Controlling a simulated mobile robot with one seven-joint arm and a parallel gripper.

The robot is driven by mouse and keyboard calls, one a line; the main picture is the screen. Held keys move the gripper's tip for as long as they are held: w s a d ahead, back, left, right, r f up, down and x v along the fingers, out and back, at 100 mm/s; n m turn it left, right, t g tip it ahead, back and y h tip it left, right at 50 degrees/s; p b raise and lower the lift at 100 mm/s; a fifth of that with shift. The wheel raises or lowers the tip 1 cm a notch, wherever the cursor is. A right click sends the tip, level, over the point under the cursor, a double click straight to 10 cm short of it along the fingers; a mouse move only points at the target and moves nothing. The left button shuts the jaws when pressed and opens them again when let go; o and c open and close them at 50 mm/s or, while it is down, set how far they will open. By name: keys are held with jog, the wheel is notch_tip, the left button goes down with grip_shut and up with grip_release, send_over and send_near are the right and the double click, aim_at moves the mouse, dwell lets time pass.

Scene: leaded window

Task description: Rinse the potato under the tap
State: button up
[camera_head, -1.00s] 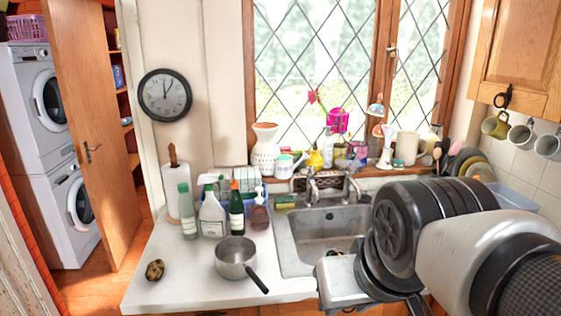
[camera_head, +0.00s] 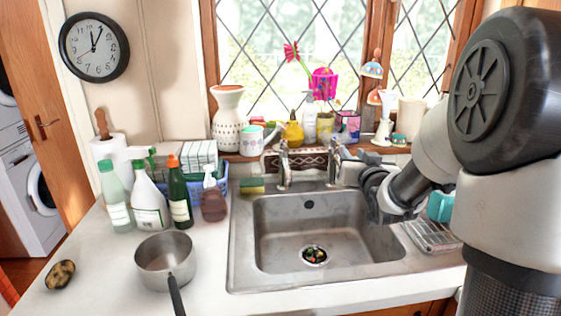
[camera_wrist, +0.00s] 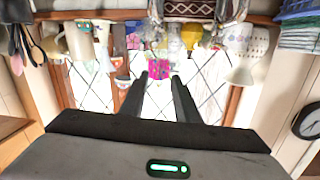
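The potato (camera_head: 60,274), brown and mottled, lies on the white counter at the far left in the head view. The sink (camera_head: 285,232) is a grey basin in the middle of the counter. A metal tap (camera_head: 284,166) stands at its back edge; my gripper partly hides what is beside it on the right. My gripper (camera_wrist: 157,80) is open in the wrist view, with nothing between its two dark fingers. In the head view, it is above the sink's back right part, far from the potato. The potato is not in the wrist view.
A saucepan (camera_head: 166,258) stands right of the potato, its handle toward the front. Several bottles (camera_head: 148,204) stand behind it. A sponge (camera_head: 252,185) lies by the sink's back left corner. A vase (camera_head: 227,122) and other items line the windowsill. The counter around the potato is clear.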

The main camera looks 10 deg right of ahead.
notch_tip(320, 180, down, 5)
jog(key=w+d+t+b, duration=0.1)
jog(key=w+d, duration=0.1)
jog(key=d, duration=0.1)
jog(key=shift+y, duration=0.4)
jog(key=w, duration=1.6)
jog(key=shift+w+d, duration=0.1)
jog(key=shift+w, duration=0.2)
grip_shut()
